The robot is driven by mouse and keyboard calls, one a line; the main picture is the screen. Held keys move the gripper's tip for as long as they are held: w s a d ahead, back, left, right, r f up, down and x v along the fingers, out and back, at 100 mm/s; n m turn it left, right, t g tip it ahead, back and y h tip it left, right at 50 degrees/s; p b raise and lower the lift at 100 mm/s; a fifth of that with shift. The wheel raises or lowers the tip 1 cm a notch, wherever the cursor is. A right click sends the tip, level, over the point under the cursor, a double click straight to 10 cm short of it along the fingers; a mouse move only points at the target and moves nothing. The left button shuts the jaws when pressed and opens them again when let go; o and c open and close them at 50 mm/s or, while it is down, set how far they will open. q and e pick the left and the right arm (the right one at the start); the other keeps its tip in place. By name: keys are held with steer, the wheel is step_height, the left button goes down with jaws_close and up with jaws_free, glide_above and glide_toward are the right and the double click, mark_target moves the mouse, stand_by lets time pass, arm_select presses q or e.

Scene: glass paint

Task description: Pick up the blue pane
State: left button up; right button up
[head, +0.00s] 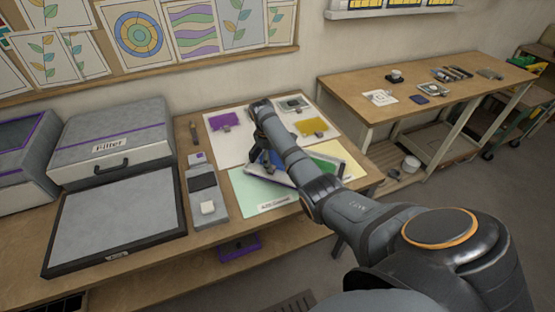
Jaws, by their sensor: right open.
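My right arm reaches in from the lower right across the workbench. My right gripper (264,163) points down over the pale green mat (250,202) and is open. Beneath and beside it, partly hidden by the gripper and arm, lie overlapping panes. A green pane (325,167) shows right of the arm, with a narrow blue strip at its edge that may be the blue pane. I cannot tell whether the gripper touches a pane. My left gripper is out of view.
A purple pane (223,121) and a yellow pane (312,127) lie on white sheets behind. A grey device (203,190) stands left of the mat, beside a large flat panel (115,215) and a filter box (112,140). A second table (440,110) stands at right.

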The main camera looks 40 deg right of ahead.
mark_target(274, 165)
steer(key=f, duration=0.2)
steer(key=shift+w+d+f, duration=0.15)
steer(key=shift+w+f, duration=0.05)
steer(key=shift+f, duration=0.15)
steer(key=shift+d+f, duration=0.1)
steer(key=shift+f, duration=0.25)
steer(key=shift+r, duration=0.1)
steer(key=shift+c, duration=0.8)
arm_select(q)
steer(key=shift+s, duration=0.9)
arm_select(e)
steer(key=shift+s, duration=0.15)
jaws_close()
